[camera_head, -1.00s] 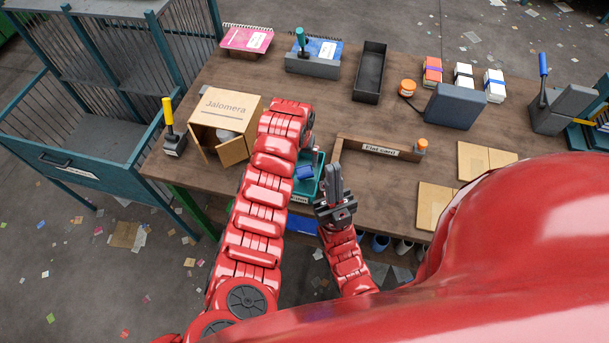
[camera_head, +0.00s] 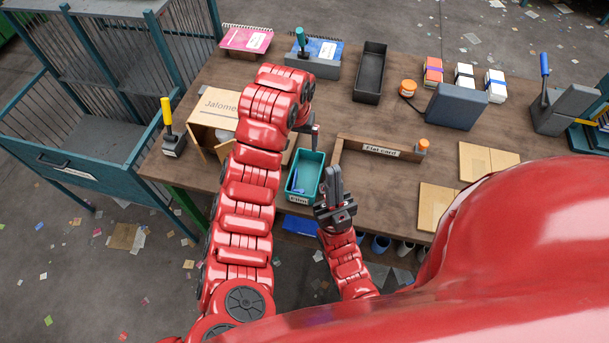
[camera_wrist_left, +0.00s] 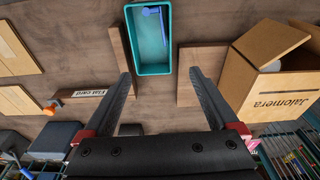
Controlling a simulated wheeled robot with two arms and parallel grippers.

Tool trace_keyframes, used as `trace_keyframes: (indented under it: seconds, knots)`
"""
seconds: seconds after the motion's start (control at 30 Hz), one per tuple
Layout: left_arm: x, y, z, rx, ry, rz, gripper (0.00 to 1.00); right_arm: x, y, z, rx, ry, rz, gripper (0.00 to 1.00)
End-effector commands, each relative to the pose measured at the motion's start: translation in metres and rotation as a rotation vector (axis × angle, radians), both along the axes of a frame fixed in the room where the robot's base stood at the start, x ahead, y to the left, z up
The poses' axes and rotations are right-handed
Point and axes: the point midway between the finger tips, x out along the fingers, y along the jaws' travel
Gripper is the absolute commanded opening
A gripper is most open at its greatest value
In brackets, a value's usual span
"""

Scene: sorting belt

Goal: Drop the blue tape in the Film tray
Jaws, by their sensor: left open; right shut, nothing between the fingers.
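The teal Film tray (camera_head: 318,172) is at the table's near edge, its label facing me. It also shows at the top of the left wrist view (camera_wrist_left: 152,62). A slim blue piece (camera_head: 296,184) lies inside; the left wrist view shows blue against the tray's side (camera_wrist_left: 163,25). I cannot tell whether this is the blue tape; no separate roll shows. My left gripper (camera_head: 314,130) is beyond the tray, mostly hidden by its arm; its fingers are apart and empty in the left wrist view (camera_wrist_left: 161,76). My right gripper (camera_head: 334,182) is shut and empty, just right of the tray.
A cardboard box (camera_head: 212,112) marked Jalomera stands left of the tray, partly behind my left arm. A wooden divider labelled Flat card (camera_head: 380,150) is to the right. A black tray (camera_head: 370,75) stands further back. Brown card sheets (camera_head: 485,160) lie at right.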

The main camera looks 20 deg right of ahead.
Motion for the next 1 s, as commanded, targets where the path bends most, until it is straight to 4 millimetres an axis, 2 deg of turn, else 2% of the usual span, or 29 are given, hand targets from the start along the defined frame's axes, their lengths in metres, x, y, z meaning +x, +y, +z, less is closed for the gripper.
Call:
trace_keyframes:
  seconds: [0.03, 0.1, 0.4, 0.57, 1.0]
  knots:
    - [-0.001, 0.000, 0.014, 0.000, -0.002, -0.001, 0.93, 0.000, 0.000, 0.009, 0.000, 0.000, 0.000, 0.00]
    - [-0.003, 0.000, 0.025, -0.001, -0.003, -0.002, 0.93, 0.000, 0.000, 0.012, 0.000, 0.000, 0.000, 0.00]
    - [-0.007, 0.002, 0.064, -0.005, -0.004, -0.001, 0.93, 0.000, 0.000, 0.022, 0.000, 0.000, 0.000, 0.00]
    - [-0.009, 0.004, 0.070, -0.004, 0.000, 0.000, 0.93, 0.000, 0.000, 0.023, 0.000, 0.000, 0.000, 0.00]
    - [-0.009, 0.005, 0.071, -0.003, -0.001, 0.000, 0.93, 0.000, 0.000, 0.023, 0.000, 0.000, 0.000, 0.00]
